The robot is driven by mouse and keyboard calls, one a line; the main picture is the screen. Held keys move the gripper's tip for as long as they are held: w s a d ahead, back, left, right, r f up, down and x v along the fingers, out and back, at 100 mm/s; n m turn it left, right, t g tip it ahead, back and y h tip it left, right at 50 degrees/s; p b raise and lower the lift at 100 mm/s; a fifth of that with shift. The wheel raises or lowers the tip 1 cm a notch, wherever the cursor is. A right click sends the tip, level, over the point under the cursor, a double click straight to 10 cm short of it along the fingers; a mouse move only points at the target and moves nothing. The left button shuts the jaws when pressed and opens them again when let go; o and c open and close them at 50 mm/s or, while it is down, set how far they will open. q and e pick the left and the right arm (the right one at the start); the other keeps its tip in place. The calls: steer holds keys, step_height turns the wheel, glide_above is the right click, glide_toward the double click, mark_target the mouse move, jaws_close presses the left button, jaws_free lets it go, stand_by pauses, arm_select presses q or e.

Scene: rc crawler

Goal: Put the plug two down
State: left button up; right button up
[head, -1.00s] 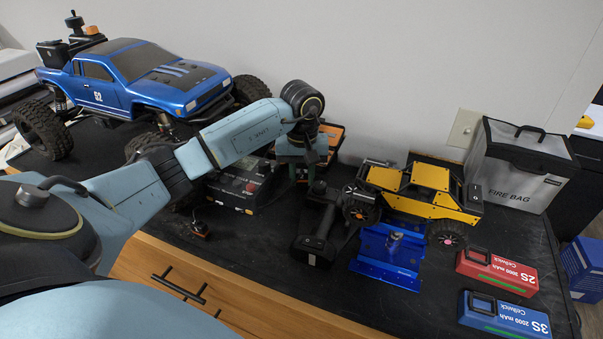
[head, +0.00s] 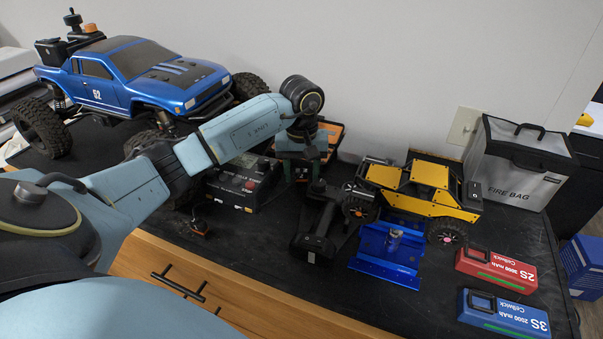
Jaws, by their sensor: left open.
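A small black piece with an orange part (head: 198,228) lies on the black mat in front of the charger; it may be a plug, but it is too small to be sure. No thing clearly marked as plug two shows. My left gripper (head: 301,174) points down between the charger and the yellow crawler, over the back of the mat. It is open. Its fingertips are small and partly hidden, and I see nothing clearly held. My right gripper is not in view.
A yellow crawler (head: 428,191) is behind a blue stand (head: 385,270). Red (head: 496,270) and blue (head: 504,313) batteries, a fire bag (head: 519,165) and a blue truck (head: 140,78) are around.

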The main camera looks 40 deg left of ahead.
mark_target(303, 170)
arm_select(q)
step_height(303, 170, up, 11)
steer(key=b, duration=0.1)
steer(key=shift+o, duration=0.5)
steer(key=f+m, duration=0.2)
steer(key=m, duration=1)
steer(key=f+m, duration=0.2)
steer(key=m, duration=1)
steer(key=f+m, duration=0.2)
steer(key=m, duration=1)
steer(key=shift+w+f, duration=0.15)
steer(key=shift+w, duration=0.15)
steer(key=f, duration=0.3)
steer(key=f+p, duration=0.1)
steer(key=shift+s+f, duration=0.15)
steer(key=shift+s, duration=0.15)
steer(key=shift+f, duration=0.45)
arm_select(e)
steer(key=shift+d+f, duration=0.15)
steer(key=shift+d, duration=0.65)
